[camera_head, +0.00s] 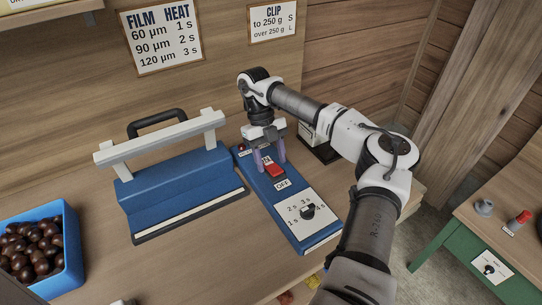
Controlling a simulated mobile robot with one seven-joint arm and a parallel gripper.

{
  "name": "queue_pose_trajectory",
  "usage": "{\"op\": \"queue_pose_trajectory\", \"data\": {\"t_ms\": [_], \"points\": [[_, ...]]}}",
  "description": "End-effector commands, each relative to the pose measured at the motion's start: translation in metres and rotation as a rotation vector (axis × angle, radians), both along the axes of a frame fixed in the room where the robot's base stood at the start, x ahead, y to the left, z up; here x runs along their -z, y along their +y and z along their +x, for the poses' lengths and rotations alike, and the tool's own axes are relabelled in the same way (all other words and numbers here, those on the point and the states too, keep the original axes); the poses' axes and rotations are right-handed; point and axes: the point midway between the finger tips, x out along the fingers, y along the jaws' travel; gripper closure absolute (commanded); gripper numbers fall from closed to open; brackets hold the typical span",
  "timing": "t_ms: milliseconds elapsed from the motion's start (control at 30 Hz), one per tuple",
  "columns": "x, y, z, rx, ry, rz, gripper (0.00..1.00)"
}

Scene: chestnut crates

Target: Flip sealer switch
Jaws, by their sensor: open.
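A blue control panel (301,236) lies on the wooden bench, right of the blue and white sealer (181,188). A red switch (275,171) sits on the panel, with a label above it partly hidden and an "OFF" label (283,184) below it. A white plate with a black dial (308,211) is at the panel's near end. My gripper (269,168) points down over the panel at the switch. Its fingers are apart, one on the left and one on the right by the switch; I cannot tell whether they touch it. Which way the switch is tipped is unclear.
A blue crate of chestnuts (68,258) stands at the front left. A "FILM HEAT" sign (162,37) and a "CLIP" sign (273,22) hang on the back wall. A dark-based item (321,151) stands behind my arm. A green table (457,243) is at the right.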

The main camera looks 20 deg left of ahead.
Motion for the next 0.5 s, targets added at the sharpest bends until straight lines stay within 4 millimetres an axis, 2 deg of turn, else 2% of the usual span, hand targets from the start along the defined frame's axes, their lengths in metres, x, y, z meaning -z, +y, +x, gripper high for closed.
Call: {"op": "queue_pose_trajectory", "data": {"t_ms": [367,500], "points": [[0.0059,-0.0020,-0.0017,-0.001,0.000,0.000,0.47],[0.0057,-0.0020,-0.0017,-0.001,0.001,-0.001,0.66]]}}
